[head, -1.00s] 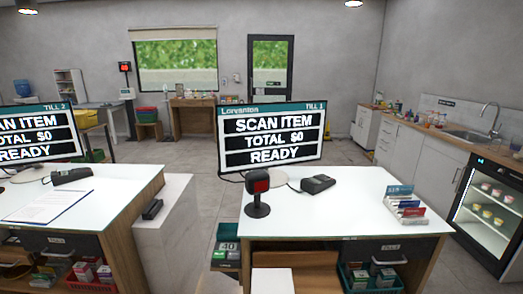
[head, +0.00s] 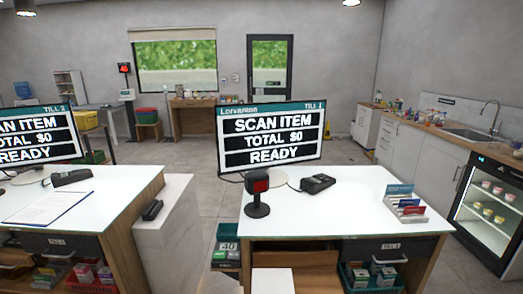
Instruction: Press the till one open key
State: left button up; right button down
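The till one screen (head: 270,138) stands on the right-hand white counter (head: 330,215) and reads "SCAN ITEM, TOTAL $0, READY". A small dark keypad device (head: 318,183) lies on the counter to the right of the screen's foot. A dark scanner with a reddish face (head: 257,190) stands upright in front of the screen. A dark drawer front with a label (head: 391,247) is under the counter's right side and looks shut. I cannot make out a key marked open. Neither of my grippers is in view.
A card rack (head: 405,204) stands at the counter's right end. The till two screen (head: 38,134) and its counter (head: 90,190) are at left, with a gap between the counters. A lit glass-fronted fridge (head: 490,205) is at right.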

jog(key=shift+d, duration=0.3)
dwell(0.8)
